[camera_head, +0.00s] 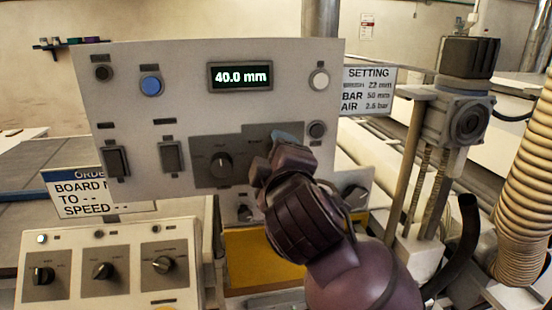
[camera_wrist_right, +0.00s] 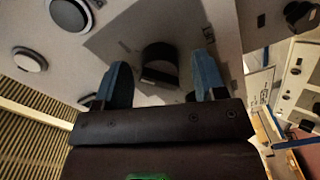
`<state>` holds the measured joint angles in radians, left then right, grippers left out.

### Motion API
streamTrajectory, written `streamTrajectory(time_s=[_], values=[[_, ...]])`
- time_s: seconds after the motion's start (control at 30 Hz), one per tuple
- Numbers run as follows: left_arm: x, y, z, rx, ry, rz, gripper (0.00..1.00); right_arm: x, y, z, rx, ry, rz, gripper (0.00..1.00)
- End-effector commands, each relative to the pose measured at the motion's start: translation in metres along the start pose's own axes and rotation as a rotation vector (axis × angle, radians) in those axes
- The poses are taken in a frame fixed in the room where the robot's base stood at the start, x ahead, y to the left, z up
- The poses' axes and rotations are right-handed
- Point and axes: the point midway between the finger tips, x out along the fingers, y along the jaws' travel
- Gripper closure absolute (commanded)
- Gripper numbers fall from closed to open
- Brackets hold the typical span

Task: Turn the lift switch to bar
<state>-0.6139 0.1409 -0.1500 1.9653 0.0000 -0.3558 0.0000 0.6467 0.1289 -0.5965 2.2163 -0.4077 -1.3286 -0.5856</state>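My right gripper (camera_head: 277,142) is at the right half of the grey switch plate on the upright panel (camera_head: 120,70). In the right wrist view its two blue fingers (camera_wrist_right: 163,82) are apart, one on each side of a black knob (camera_wrist_right: 160,60); I cannot tell whether they touch it. In the head view my gripper hides this knob. Another black rotary knob (camera_head: 220,165) shows on the same plate, to the left. My left gripper is not in view.
The display (camera_head: 241,76) reads 40.0 mm. A setting sign (camera_head: 369,91) lists BAR 50 mm. A blue button (camera_head: 151,86), a white button (camera_head: 319,79) and two rocker switches sit on the panel. A lower box (camera_head: 100,272) carries more knobs. A ribbed hose (camera_head: 525,180) hangs at right.

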Motion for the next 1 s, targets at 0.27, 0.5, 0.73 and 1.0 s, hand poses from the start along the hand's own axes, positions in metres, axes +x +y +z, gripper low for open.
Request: streamTrajectory(time_s=[0.27,0.5,0.73,1.0], values=[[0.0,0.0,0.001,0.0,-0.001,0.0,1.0,-0.002,0.0,0.0,0.0,0.001,0.0,0.36],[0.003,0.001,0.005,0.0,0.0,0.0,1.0,-0.032,-0.002,0.0,0.001,0.003,-0.001,0.36],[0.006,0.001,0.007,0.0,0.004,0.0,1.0,-0.075,-0.001,0.0,0.002,0.003,0.0,0.36],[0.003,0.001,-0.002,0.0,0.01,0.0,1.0,-0.103,0.0,0.0,0.002,0.0,-0.002,0.36]])
